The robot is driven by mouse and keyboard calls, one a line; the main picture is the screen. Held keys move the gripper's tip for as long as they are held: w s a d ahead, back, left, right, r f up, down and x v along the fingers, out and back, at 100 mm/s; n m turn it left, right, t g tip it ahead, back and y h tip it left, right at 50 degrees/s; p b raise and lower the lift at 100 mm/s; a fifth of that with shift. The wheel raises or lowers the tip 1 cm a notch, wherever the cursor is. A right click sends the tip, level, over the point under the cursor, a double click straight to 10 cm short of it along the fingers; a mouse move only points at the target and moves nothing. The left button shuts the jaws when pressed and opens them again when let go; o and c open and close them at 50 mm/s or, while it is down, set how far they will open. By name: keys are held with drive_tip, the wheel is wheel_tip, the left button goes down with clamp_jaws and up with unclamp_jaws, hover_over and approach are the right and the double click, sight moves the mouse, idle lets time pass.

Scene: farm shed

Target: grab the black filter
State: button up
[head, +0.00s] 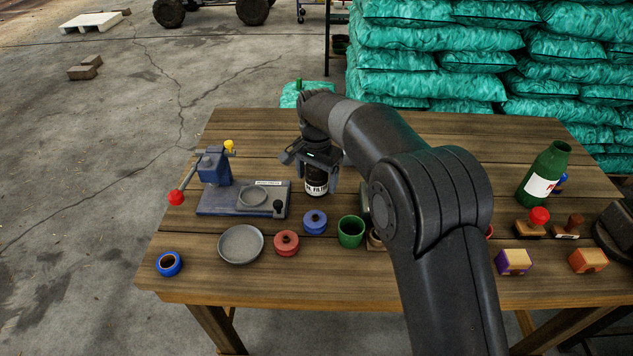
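The black filter (316,186) stands upright on the wooden table, just right of the blue press. It is a dark cylinder with white lettering, part of which reads "FILTER". My gripper (311,167) is directly over it, pointing down, with its fingers spread on the left and right of the filter's upper part. The fingers look open, and I see no clear grip on the filter. The gripper body hides the filter's top.
The blue press (215,198) with a red knob stands close on the left. A blue spool (315,222), red spool (286,243), green cup (351,231) and grey dish (241,244) lie in front. A green bottle (545,172) stands far right. The table's back left is clear.

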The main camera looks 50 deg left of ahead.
drive_tip(key=c, duration=1.2)
drive_tip(key=shift+r, duration=0.15)
